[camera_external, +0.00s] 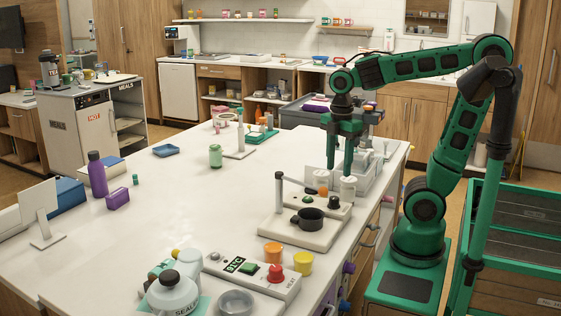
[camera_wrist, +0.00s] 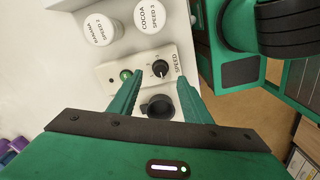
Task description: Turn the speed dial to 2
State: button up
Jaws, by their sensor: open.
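The speed dial (camera_wrist: 160,68) is a small black knob on a white panel (camera_wrist: 145,70) marked SPEED in the wrist view. Small marks surround it; I cannot read which one its pointer is at. My gripper (camera_wrist: 159,82) is open, with one green finger on either side of the dial in the picture and nothing between them. In the external view my gripper (camera_external: 340,167) points down above the white dial unit (camera_external: 318,205). Whether the fingers touch the dial cannot be told.
A green button (camera_wrist: 126,74) is beside the dial, close to the left finger. A black cup (camera_external: 307,219) stands in front of the panel. Two white-lidded jars, BANANA SPEED 2 (camera_wrist: 97,29) and COCOA SPEED 3 (camera_wrist: 152,15), stand behind.

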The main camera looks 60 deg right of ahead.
aim_at(334, 197)
jog(key=shift+n, duration=0.8)
jog(key=f, duration=0.3)
jog(key=a+f, duration=0.1)
jog(key=f, duration=0.6)
jog(key=shift+w+a+f, duration=0.1)
jog(key=shift+w+a, duration=0.1)
jog(key=shift+a, duration=0.05)
jog(key=shift+c, duration=0.5)
jog(key=c, duration=0.9)
